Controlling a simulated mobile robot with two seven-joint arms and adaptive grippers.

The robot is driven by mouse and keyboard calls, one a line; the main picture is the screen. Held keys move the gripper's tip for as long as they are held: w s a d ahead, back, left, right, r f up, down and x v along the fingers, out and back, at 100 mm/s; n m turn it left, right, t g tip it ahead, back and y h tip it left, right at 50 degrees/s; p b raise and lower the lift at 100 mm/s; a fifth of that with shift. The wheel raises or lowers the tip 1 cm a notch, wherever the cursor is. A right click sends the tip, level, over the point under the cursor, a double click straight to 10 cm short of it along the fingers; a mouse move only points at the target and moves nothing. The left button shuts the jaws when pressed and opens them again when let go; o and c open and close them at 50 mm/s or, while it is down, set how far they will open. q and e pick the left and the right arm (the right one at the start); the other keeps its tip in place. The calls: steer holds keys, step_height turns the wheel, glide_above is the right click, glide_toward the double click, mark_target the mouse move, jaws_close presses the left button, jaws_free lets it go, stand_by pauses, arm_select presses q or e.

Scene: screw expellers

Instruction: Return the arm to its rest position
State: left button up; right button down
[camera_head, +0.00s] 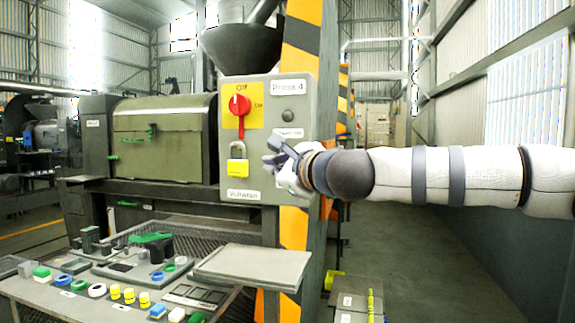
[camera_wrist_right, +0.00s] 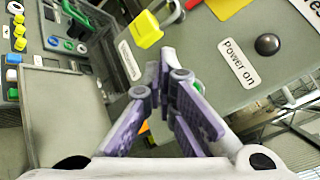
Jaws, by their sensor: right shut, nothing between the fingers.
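My right arm (camera_head: 440,178), in a white sleeve with dark bands, reaches in from the right edge at about box height. Its gripper (camera_head: 276,156) is in front of the lower right part of the grey control box (camera_head: 295,100), just right of the yellow padlock (camera_head: 238,166). In the right wrist view the purple-grey fingers (camera_wrist_right: 168,68) are closed together with nothing between them. The padlock (camera_wrist_right: 147,30) shows above the fingertips there, apart from them. My left gripper is in neither view.
The box carries a red rotary switch (camera_head: 239,104) and a dark button (camera_wrist_right: 267,44) by a "Power on" label. Below stands a bench (camera_head: 60,297) with several small coloured parts and a grey flat tray (camera_head: 252,264). The aisle floor (camera_head: 425,260) below the arm is open.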

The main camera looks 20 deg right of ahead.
steer(key=shift+f, duration=0.1)
stand_by(0.6)
